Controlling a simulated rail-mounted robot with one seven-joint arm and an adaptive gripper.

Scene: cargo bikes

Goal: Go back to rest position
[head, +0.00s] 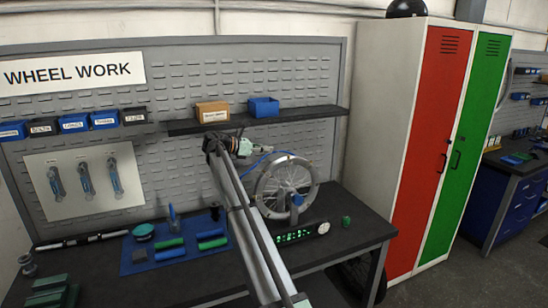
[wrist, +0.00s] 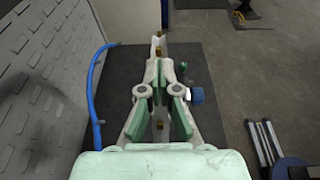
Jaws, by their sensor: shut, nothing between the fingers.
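My gripper (head: 246,148) is raised above the bench at the upper left of the spoked wheel (head: 262,190), in front of the grey wall panel. In the wrist view its green-padded fingers (wrist: 159,68) are closed together with nothing held. The wheel stands upright on the black bench (head: 345,236). In the wrist view the wheel is mostly hidden behind my gripper. My arm crosses the head view from the bottom and covers part of the bench.
A shelf (head: 330,112) carries a cardboard box (head: 212,112) and a blue bin (head: 264,107) close above my gripper. A blue mat (head: 140,262) with tools lies left of my arm. A digital display (head: 295,235) sits before the wheel. Red and green lockers (head: 430,150) stand right.

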